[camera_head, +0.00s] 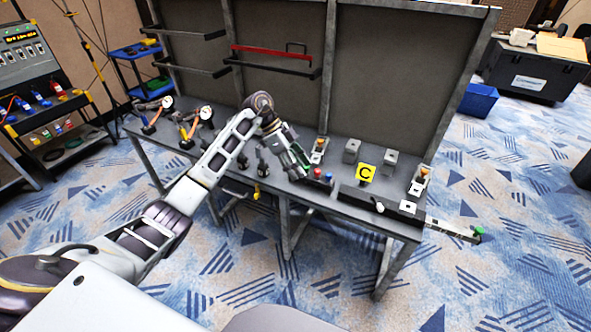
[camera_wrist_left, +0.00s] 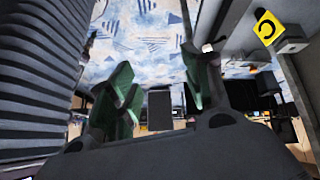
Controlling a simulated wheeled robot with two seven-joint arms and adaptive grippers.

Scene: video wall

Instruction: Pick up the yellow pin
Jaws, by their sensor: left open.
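A small yellow piece (camera_head: 256,192), which may be the yellow pin, shows at the front edge of the grey workbench (camera_head: 235,181). It is too small to make out its shape. My left gripper (camera_head: 302,170) is over the bench, to the right of the yellow piece and a little higher in the picture. In the left wrist view its green fingers (camera_wrist_left: 160,88) are spread apart with nothing between them. I cannot make out the yellow piece in that view. My right gripper is not in view.
Red and blue buttons (camera_head: 322,175) sit just right of the gripper. A yellow sign with a black C (camera_head: 366,173) stands further right and also shows in the wrist view (camera_wrist_left: 267,27). Gauges (camera_head: 205,113) stand on the left. A tall panel (camera_head: 392,75) rises behind; carpet in front is clear.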

